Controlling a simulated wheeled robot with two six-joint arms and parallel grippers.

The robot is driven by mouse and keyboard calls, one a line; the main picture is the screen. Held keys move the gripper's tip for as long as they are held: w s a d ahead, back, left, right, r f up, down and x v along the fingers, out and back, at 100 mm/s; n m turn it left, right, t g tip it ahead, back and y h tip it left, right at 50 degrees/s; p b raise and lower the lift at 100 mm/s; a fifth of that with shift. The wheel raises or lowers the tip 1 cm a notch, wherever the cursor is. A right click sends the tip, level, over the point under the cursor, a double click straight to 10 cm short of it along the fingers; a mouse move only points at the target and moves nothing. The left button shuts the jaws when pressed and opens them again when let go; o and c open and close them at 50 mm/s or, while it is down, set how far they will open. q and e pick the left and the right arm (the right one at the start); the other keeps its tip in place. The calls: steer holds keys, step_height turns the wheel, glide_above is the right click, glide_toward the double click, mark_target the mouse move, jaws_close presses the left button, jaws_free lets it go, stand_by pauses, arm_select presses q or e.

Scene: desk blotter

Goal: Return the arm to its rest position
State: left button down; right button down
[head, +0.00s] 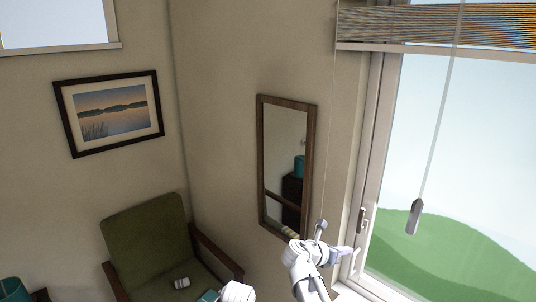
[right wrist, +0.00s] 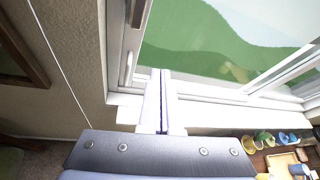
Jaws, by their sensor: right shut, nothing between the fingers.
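My right gripper (head: 350,252) is raised at the lower middle of the head view, in front of the wall and beside the window frame. In the right wrist view its two fingers (right wrist: 160,75) lie together, shut with nothing between them. They point toward the window sill and the lower window frame. My left gripper does not show in either view.
The window (head: 455,190) is at the right, with a blind cord's grey weight (head: 414,216) hanging before it. A mirror (head: 286,170) hangs behind my right arm. A green armchair (head: 145,245) stands lower left. Small items, including a yellow one (right wrist: 247,144), lie lower right in the wrist view.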

steer(key=s+a+f+m+g+y+b, duration=0.6)
steer(key=s+a+f+m+y+b, duration=0.2)
steer(key=s+a+f+m, duration=1.4)
steer(key=shift+s+f+m+g+y+b, duration=0.25)
steer(key=shift+m+g+y+b, duration=0.2)
steer(key=shift+y, duration=0.65)
